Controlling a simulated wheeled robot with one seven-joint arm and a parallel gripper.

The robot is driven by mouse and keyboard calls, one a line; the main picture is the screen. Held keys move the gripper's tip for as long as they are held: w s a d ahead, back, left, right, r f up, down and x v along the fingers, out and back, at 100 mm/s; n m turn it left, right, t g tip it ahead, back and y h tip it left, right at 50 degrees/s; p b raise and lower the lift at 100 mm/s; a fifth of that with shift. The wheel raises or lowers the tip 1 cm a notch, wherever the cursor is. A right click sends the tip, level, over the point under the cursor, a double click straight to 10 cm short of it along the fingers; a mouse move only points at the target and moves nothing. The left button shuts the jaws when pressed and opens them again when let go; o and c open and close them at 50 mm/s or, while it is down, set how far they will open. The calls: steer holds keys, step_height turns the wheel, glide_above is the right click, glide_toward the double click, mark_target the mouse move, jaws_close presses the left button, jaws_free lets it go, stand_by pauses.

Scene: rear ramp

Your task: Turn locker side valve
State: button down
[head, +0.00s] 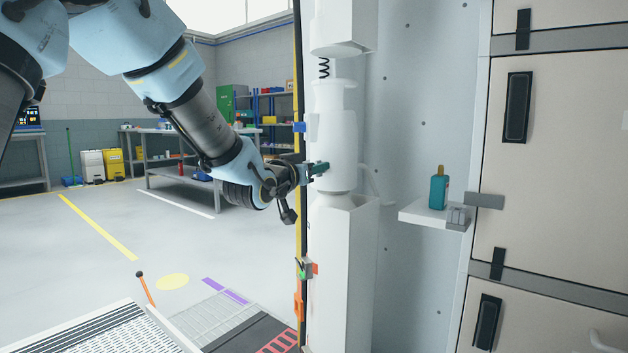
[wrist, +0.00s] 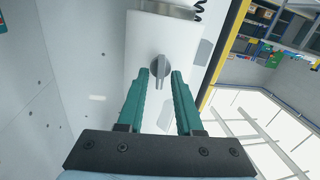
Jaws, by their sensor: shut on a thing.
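The valve is a small grey knob with a narrow handle (wrist: 160,68) on a white housing (wrist: 190,40), seen in the wrist view. My gripper (wrist: 160,76) has its two green fingers on either side of the handle, shut on it, with the handle pointing down between the fingertips. In the head view my gripper (head: 322,168) reaches from the left to the side of the upright white rounded body (head: 335,125). The valve itself is hidden in that view. The beige locker doors (head: 560,140) with black handles stand at the right.
A small white shelf (head: 415,214) on the grey wall holds a teal bottle (head: 438,191) and a small grey object. A black coil (head: 324,68) hangs above the white body. A yellow-edged post stands just behind my gripper. Open floor (head: 90,240) lies to the left.

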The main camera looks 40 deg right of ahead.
steer(key=shift+m, duration=0.5)
steer(key=c, duration=0.9)
jaws_free()
steer(key=shift+c, duration=0.2)
steer(key=v, duration=1)
steer(key=shift+a, duration=0.35)
steer(key=shift+s+r, duration=0.1)
steer(key=shift+s, duration=0.05)
